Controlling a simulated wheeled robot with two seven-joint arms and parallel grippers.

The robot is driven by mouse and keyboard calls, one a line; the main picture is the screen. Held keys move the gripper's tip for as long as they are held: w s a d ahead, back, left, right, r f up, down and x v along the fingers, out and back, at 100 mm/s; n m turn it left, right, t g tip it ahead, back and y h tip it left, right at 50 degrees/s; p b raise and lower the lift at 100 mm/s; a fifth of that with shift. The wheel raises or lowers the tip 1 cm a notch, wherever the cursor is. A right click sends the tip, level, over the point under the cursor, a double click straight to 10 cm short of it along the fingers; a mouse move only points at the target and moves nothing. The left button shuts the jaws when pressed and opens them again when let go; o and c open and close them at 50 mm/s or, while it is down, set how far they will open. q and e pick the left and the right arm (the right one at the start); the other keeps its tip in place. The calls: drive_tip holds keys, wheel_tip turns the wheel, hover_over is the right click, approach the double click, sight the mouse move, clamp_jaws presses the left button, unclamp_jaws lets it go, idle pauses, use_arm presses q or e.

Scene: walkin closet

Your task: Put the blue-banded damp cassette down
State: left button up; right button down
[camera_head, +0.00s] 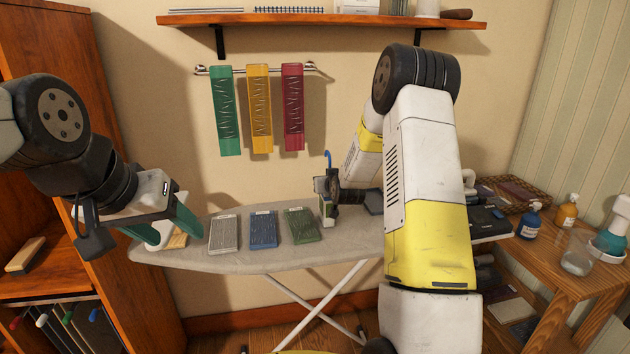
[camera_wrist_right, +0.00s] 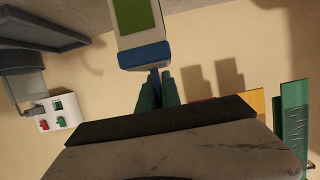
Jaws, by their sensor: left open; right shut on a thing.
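The blue-banded cassette (camera_wrist_right: 143,50) is a white body with a green panel and a blue band at one end. In the right wrist view, the green fingers of my right gripper (camera_wrist_right: 157,90) are shut on its blue end. In the head view the cassette (camera_head: 327,209) shows small, white and green, below my dark right gripper (camera_head: 334,190), over the ironing board's far right part. I cannot tell if it touches the board. My left gripper (camera_head: 160,227) is open over the board's left end, its green fingers apart beside a small white and tan thing.
The ironing board (camera_head: 200,262) bears grey (camera_head: 224,234), blue (camera_head: 263,229) and green (camera_head: 302,225) ribbed slabs. Bare cloth lies right of the green slab. Green, yellow and red strips hang from a wall rail (camera_head: 255,69). A wooden table (camera_head: 545,262) with bottles stands right.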

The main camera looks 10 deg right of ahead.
drive_tip(key=c, duration=2)
unclamp_jaws()
drive_tip(key=shift+f, duration=0.15)
drive_tip(key=o, duration=0.5)
drive_tip(key=shift+c, duration=0.2)
